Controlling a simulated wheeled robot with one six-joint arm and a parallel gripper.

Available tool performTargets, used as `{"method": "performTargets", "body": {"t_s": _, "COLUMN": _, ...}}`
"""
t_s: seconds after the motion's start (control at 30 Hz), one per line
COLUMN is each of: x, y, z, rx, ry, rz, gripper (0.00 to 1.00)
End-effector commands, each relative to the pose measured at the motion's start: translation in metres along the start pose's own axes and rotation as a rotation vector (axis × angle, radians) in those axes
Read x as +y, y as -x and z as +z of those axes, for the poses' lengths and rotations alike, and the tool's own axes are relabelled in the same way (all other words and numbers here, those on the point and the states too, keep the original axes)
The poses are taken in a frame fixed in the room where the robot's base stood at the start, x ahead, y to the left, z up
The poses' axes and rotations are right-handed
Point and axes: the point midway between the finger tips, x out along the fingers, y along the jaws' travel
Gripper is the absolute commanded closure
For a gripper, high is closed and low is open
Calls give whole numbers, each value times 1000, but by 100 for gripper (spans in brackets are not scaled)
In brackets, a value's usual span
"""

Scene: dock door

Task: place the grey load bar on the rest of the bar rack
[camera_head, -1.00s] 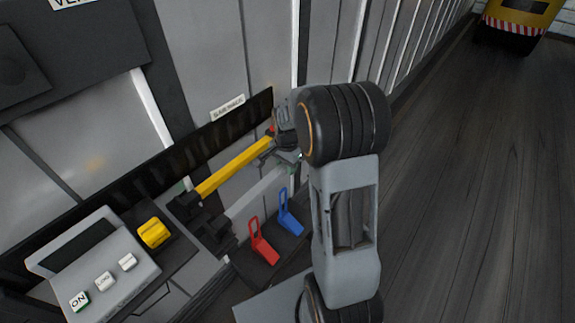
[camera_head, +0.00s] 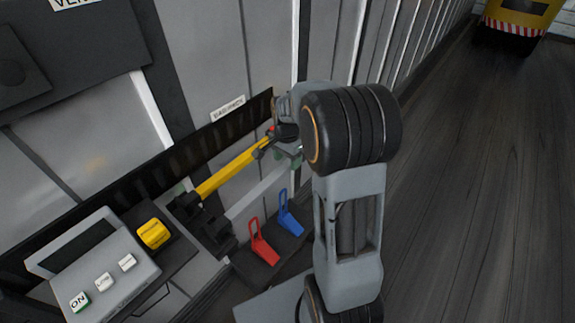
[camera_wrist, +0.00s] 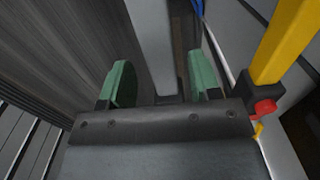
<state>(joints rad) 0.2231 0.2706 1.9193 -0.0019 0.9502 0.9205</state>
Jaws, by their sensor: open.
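The grey load bar (camera_head: 262,190) lies below and alongside a yellow bar, its left end at a black bracket of the bar rack (camera_head: 215,235). In the wrist view the grey bar (camera_wrist: 153,40) runs between the two green fingers of my gripper (camera_wrist: 162,80). The fingers stand apart, with visible gaps to the bar on both sides. In the head view my gripper (camera_head: 290,158) is at the bar's right end, partly hidden behind my wrist. I cannot tell how the bar's right end is supported.
The yellow bar (camera_head: 232,167) is close beside, with a red knob (camera_wrist: 265,108) near my gripper. Red (camera_head: 262,245) and blue (camera_head: 289,215) levers stand below. A control box (camera_head: 95,265) is at left. Open floor (camera_head: 480,180) lies right.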

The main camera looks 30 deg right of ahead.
Motion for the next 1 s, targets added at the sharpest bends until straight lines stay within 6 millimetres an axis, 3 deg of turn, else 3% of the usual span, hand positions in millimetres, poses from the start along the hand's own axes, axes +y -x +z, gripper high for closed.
{"method": "performTargets", "body": {"t_s": 0.3, "x": 0, "y": 59, "z": 0, "rx": 2, "ry": 0, "rz": -2, "gripper": 43}}
{"method": "performTargets", "body": {"t_s": 0.57, "x": 2, "y": 85, "z": 5, "rx": 6, "ry": 29, "rz": -8, "gripper": 43}}
{"method": "performTargets", "body": {"t_s": 0.67, "x": 10, "y": 96, "z": 24, "rx": 29, "ry": 142, "rz": -36, "gripper": 43}}
{"method": "performTargets", "body": {"t_s": 0.8, "x": 35, "y": 107, "z": 68, "rx": 91, "ry": 427, "rz": -95, "gripper": 43}}
{"method": "performTargets", "body": {"t_s": 1.0, "x": 75, "y": 104, "z": 120, "rx": 196, "ry": 823, "rz": -160, "gripper": 43}}
